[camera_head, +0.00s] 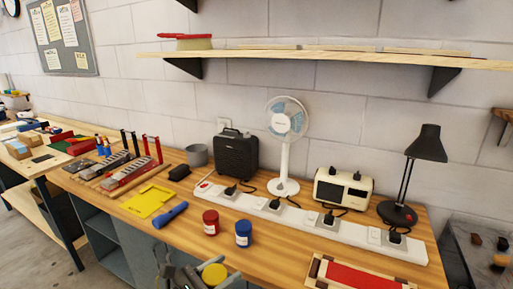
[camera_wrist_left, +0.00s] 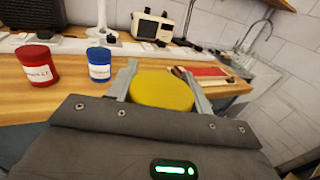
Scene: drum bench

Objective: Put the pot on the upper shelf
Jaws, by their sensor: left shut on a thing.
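A pot with a yellow top (camera_head: 214,273) is in my left gripper (camera_head: 202,277), low at the bottom edge of the head view. In the left wrist view the yellow pot (camera_wrist_left: 161,90) sits between the two grey fingers, which are shut on it. It is held near the bench's front edge. A red pot (camera_head: 211,223) and a blue pot (camera_head: 243,234) stand upright on the bench beyond it. A long wooden shelf (camera_head: 340,58) runs along the wall above the bench. My right gripper is out of view.
A red brush (camera_head: 188,42) lies at the shelf's left end; thin boards lie along its middle. Brackets at the top edge show above it. A fan (camera_head: 287,150), black case (camera_head: 237,154), radio (camera_head: 342,188), lamp (camera_head: 426,145) and power strip (camera_head: 300,216) stand below the shelf.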

